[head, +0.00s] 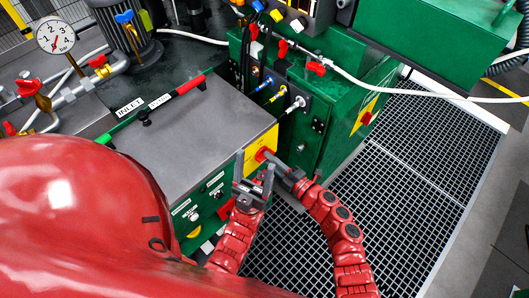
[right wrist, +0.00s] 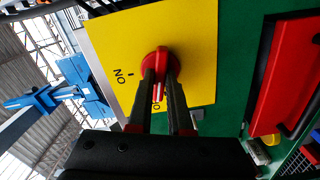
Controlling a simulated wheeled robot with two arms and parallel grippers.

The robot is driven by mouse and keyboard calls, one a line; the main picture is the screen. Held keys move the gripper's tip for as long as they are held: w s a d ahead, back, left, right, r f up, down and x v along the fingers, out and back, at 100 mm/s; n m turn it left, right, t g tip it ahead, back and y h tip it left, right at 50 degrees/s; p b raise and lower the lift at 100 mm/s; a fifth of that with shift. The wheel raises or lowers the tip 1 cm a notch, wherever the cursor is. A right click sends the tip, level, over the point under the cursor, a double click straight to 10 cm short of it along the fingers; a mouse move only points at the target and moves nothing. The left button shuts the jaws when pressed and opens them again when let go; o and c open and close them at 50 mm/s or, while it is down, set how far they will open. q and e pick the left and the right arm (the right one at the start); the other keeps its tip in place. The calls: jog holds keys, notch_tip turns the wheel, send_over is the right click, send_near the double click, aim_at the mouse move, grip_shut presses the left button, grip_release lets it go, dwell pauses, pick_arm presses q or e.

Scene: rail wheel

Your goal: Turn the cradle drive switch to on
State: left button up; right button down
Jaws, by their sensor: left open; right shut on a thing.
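The cradle drive switch is a red rotary knob (head: 263,153) on a yellow plate (head: 253,160) at the corner of the green cabinet. In the right wrist view the knob (right wrist: 157,58) fills the space between my right gripper's fingers (right wrist: 160,76), which are shut on it. The knob's white mark points down in that view, towards a label partly hidden by the fingers. An "ON" label (right wrist: 120,76) is to the left. In the head view my right gripper (head: 277,160) reaches the knob from the right. My left gripper (head: 257,181) is open and empty, just left of it.
Hoses and red valves (head: 316,68) lie behind. A red-and-yellow switch (head: 366,118) is on the cabinet's right. Floor grating (head: 410,190) is open at right.

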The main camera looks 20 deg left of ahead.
jog(key=shift+m+p, duration=0.5)
jog(key=shift+m, duration=0.2)
jog(key=m+p, duration=0.4)
jog(key=shift+m, duration=0.3)
jog(key=shift+p, duration=0.3)
